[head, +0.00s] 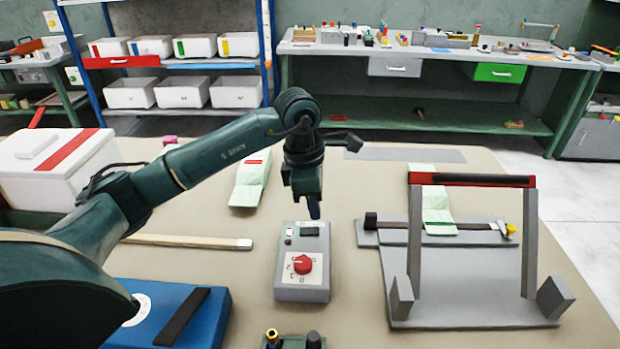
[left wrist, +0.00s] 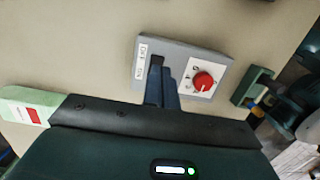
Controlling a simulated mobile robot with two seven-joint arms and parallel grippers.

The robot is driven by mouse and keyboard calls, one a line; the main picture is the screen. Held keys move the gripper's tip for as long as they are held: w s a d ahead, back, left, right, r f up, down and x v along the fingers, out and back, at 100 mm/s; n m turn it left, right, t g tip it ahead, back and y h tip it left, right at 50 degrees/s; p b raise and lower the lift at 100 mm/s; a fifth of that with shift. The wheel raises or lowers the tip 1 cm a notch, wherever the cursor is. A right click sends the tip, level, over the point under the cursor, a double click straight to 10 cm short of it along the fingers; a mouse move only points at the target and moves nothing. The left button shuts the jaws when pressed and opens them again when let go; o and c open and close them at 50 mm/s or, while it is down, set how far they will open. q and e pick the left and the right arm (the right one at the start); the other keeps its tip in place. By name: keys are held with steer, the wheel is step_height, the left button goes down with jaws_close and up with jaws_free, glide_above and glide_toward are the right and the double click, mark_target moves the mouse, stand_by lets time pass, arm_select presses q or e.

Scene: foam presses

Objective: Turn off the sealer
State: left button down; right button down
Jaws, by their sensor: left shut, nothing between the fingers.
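A grey control box (head: 303,288) stands on the bench, with a red rotary knob (head: 302,264) on a white plate. A small dark rocker switch (head: 310,231) and a tiny light-coloured spot sit at its far end. In the left wrist view the box (left wrist: 221,62) bears a white label (left wrist: 142,56) that seems to read OFF and ON. My left gripper (head: 314,211) is shut and empty, pointing down at the box's switch end. Its fingers (left wrist: 163,78) hide the switch in the wrist view; contact cannot be told. The grey press frame (head: 415,250) with a red-topped bar stands right. My right gripper is not in view.
A wooden strip (head: 185,241) and blue case (head: 222,325) lie left. A white box with a red stripe (head: 40,180) stands far left. A small green block with knobs (head: 292,342) is in front.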

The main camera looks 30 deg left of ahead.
mark_target(319, 231)
arm_select(q)
steer(key=f, duration=0.3)
steer(key=shift+w+d+f+p, duration=0.1)
steer(key=shift+d+f+p, duration=0.05)
steer(key=shift+d+p, duration=0.15)
steer(key=shift+f, duration=0.25)
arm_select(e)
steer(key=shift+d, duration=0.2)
